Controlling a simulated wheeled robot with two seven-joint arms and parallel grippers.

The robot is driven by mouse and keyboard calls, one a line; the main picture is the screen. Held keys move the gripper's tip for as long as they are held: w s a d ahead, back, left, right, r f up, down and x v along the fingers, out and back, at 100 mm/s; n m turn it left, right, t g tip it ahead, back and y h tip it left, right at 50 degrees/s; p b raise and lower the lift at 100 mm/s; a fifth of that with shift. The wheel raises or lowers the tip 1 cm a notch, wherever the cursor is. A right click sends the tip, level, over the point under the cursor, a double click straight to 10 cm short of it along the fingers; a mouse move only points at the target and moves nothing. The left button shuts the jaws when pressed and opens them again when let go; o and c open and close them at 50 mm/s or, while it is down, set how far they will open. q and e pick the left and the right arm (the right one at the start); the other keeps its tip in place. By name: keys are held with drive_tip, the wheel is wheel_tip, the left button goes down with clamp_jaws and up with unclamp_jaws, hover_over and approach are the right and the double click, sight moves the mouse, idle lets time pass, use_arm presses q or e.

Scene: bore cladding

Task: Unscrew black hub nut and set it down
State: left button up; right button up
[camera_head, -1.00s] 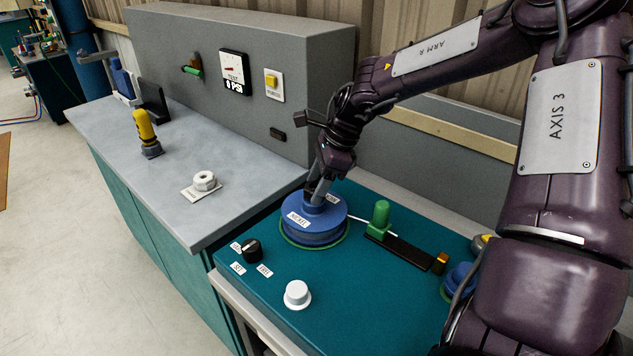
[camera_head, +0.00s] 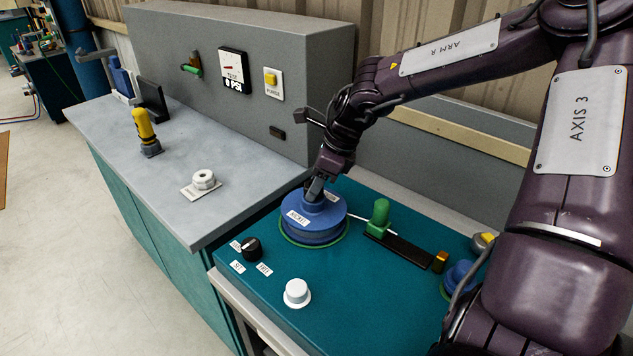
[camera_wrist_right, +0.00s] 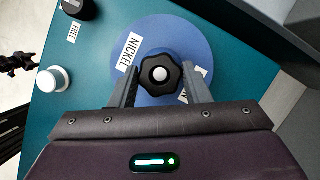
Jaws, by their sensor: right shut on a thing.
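The black hub nut (camera_wrist_right: 158,78) shows in the right wrist view as a lobed black knob with a pale centre, on top of a blue reel (camera_wrist_right: 188,42) labelled NICKEL. In the head view the blue reel (camera_head: 312,222) sits on the teal bench top, and the nut is hidden behind my gripper. My right gripper (camera_wrist_right: 160,88) is shut on the hub nut, one finger on each side of it. In the head view my right gripper (camera_head: 315,188) reaches down onto the reel's centre. My left gripper is not in view.
A green lever (camera_head: 379,215), a black knob (camera_head: 252,249) and a white knob (camera_head: 297,292) stand near the reel.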

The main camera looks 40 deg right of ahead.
drive_tip(key=n+g, duration=0.1)
drive_tip(key=n, duration=0.2)
drive_tip(key=n+y, duration=0.1)
drive_tip(key=n, duration=0.1)
drive_tip(key=shift+w+d+n+g, duration=0.1)
drive_tip(key=shift+d+n+g, duration=0.05)
drive_tip(key=shift+n+g, duration=0.25)
drive_tip(key=n, duration=0.2)
drive_tip(key=n+g, duration=0.1)
drive_tip(key=n, duration=0.1)
drive_tip(key=shift+w+n+g+y, duration=0.15)
drive_tip(key=shift+n+g+y, duration=0.15)
drive_tip(key=shift+y, duration=0.1)
drive_tip(key=o, duration=0.5)
drive_tip(key=shift+o, duration=0.2)
